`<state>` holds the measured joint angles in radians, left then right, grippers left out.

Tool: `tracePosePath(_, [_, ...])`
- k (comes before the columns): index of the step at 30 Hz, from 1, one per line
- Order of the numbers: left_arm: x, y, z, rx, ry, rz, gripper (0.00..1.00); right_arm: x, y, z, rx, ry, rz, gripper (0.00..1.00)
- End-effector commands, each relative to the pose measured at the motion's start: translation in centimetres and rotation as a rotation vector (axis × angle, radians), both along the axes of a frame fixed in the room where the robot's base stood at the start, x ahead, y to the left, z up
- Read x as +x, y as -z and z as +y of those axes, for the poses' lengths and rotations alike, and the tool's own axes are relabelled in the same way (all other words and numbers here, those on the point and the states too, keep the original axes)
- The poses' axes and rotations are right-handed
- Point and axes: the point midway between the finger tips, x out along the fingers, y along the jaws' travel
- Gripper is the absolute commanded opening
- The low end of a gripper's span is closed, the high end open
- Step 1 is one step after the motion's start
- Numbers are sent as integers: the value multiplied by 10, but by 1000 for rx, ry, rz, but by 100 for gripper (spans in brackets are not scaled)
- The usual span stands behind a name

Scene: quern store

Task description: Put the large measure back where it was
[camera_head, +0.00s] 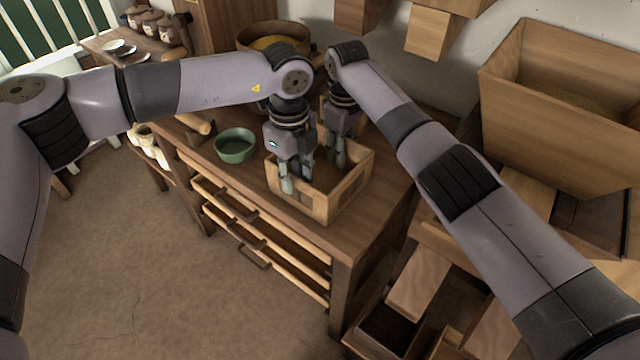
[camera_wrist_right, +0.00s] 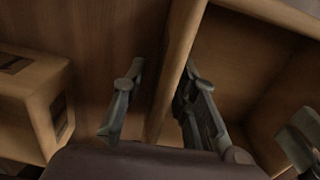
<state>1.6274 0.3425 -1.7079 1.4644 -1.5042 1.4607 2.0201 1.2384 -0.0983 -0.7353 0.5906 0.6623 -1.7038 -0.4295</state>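An open wooden box (camera_head: 344,198) stands on the workbench. No large measure can be told apart with certainty; this box may be it. My left gripper (camera_head: 297,183) points down at the box's left side, its fingers apart, one in front of the wall and one over the inside. My right gripper (camera_head: 340,160) is at the box's far side. In the right wrist view my right gripper (camera_wrist_right: 160,115) is open, its fingers either side of a wooden wall (camera_wrist_right: 178,60). Whether the fingers touch the wall is unclear. A finger of my left gripper (camera_wrist_right: 300,140) shows at the right.
A green bowl (camera_head: 236,145) stands left of the box on the workbench (camera_head: 362,235). A round wooden tub (camera_head: 272,36) is behind. A smaller wooden box (camera_wrist_right: 35,95) is beside my right gripper. A large wooden bin (camera_head: 560,110) stands at the right.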

Motion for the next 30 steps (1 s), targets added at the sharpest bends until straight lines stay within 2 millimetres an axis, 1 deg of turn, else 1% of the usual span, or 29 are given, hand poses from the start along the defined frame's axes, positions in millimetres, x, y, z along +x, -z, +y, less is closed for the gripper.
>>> tracePosePath(1, [1,-12,0,-2,0,-5,26,0,0,0,0,0,0,26])
tracePosePath(6, [1,-49,0,-2,0,-2,26,0,0,0,1,-1,1,26])
tracePosePath(9, [1,-68,0,-2,1,-2,26,0,0,0,1,-1,1,26])
tracePosePath(13, [1,-84,0,-1,1,-1,26,0,0,0,1,-1,1,26])
tracePosePath(17, [0,-92,0,0,2,1,26,0,-2,0,1,-1,-1,26])
tracePosePath(20, [0,-93,0,0,2,3,26,1,-11,1,2,-1,-1,26])
tracePosePath(23, [0,-93,0,0,1,3,26,1,-28,1,1,-2,-5,26])
tracePosePath(30, [0,-93,0,0,1,1,26,1,-80,1,2,-1,-3,26])
